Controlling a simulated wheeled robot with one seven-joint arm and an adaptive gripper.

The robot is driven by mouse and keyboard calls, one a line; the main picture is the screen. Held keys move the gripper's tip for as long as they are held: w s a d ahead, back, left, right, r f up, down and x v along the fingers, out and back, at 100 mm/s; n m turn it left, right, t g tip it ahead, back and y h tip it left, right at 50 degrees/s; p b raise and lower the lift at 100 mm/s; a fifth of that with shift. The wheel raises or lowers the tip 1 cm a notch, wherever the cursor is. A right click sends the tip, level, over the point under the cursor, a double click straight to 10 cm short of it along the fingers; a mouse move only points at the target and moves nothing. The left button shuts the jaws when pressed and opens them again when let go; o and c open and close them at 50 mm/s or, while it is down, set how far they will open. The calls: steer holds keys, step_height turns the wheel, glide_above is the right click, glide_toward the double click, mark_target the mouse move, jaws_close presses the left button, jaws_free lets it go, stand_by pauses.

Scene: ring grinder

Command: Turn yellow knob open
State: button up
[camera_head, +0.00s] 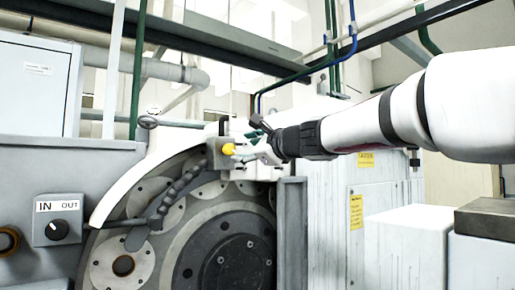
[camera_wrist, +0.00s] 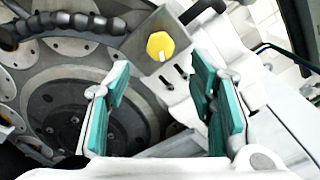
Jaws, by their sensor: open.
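The yellow knob (camera_head: 228,149) sits on a grey metal block (camera_head: 217,160) at the top of the grinder's large round housing. In the wrist view the knob (camera_wrist: 160,46) shows as a yellow faceted cap with a pale line on it, on the face of the grey block (camera_wrist: 150,68). My gripper (camera_head: 252,150) is just to the right of the knob in the head view. In the wrist view my gripper (camera_wrist: 165,85) has its teal-padded fingers wide apart, with nothing between them. The knob lies beyond the fingertips, between their lines, and appears untouched.
A black segmented hose (camera_head: 178,190) runs down from the block. The big grinding disc (camera_head: 235,255) lies below. A grey panel with an IN/OUT switch (camera_head: 57,229) stands at the left. White cabinets (camera_head: 385,200) stand to the right, under my arm.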

steer(key=v, duration=0.5)
stand_by(0.4)
steer(key=s+d+f+n+g+h, duration=0.2)
steer(key=s+f+n, duration=0.3)
steer(key=s+f, duration=0.3)
steer(key=s+d+f+n+g+h+b, duration=0.1)
steer(key=s+d+f+n+g+h, duration=0.1)
steer(key=s+f, duration=0.7)
steer(key=s+d+f+n+g+h, duration=0.2)
steer(key=s+d+f+n, duration=0.3)
steer(key=s+f+n, duration=0.3)
step_height(320, 180, down, 3)
steer(key=shift+s+d+r+n+g+h, duration=0.25)
steer(key=shift+s+g+h, duration=0.2)
steer(key=shift+g, duration=0.35)
steer(key=s+d+f+n+h, duration=0.1)
steer(key=s+d+f, duration=0.1)
steer(key=s+d+f+n+g+h, duration=0.1)
steer(key=s+d+f, duration=0.2)
steer(key=s+d+f+n+h, duration=0.1)
steer(key=s+d+f, duration=0.1)
steer(key=s+f, duration=0.1)
steer(key=shift+d+n+g+b, duration=0.35)
steer(key=shift+g, duration=0.05)
steer(key=shift+c, duration=0.4)
